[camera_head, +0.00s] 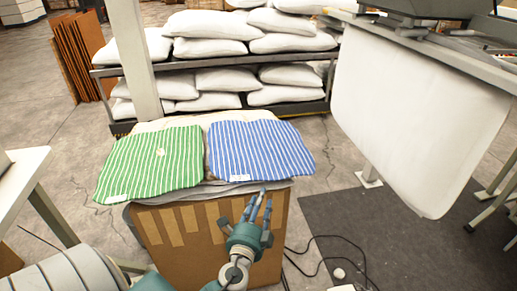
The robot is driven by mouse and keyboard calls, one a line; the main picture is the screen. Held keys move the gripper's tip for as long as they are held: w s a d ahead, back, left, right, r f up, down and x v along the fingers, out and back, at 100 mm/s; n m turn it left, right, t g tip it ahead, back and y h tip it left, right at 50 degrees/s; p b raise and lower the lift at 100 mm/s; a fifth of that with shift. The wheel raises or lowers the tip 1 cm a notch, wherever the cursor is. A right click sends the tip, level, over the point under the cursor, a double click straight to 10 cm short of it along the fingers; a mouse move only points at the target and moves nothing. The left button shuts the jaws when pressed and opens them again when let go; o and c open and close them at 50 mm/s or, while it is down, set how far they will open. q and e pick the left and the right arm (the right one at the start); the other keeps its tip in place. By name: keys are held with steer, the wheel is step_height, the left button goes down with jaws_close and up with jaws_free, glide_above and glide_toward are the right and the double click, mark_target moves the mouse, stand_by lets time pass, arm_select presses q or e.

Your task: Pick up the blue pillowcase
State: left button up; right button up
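The blue pillowcase (258,148) has white stripes and lies flat on top of a cardboard box (203,240). A green striped pillowcase (152,163) lies beside it on the left. My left gripper (250,207) is in front of the box, near the front edge of the blue pillowcase. Its fingers are spread apart with nothing visible between them, and it appears apart from the cloth. My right gripper is not in view.
Racks of white pillows (222,80) stand behind the box. A large white pillow (410,120) hangs from a machine at the right. A table (30,165) stands at the left. Cables (325,248) lie on a dark mat (410,245) at the lower right.

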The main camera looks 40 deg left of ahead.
mark_target(269, 178)
arm_select(q)
steer(key=x, duration=0.4)
steer(key=shift+w+a, duration=0.1)
steer(key=shift+w, duration=0.05)
steer(key=b+x, duration=0.1)
steer(key=x, duration=0.5)
steer(key=shift+w+f, duration=0.1)
steer(key=shift+w+a, duration=0.15)
steer(key=shift+w, duration=0.2)
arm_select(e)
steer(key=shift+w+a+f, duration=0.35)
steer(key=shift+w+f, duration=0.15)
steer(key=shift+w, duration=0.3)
arm_select(q)
steer(key=shift+c, duration=0.3)
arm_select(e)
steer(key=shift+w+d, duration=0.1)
arm_select(q)
jaws_close()
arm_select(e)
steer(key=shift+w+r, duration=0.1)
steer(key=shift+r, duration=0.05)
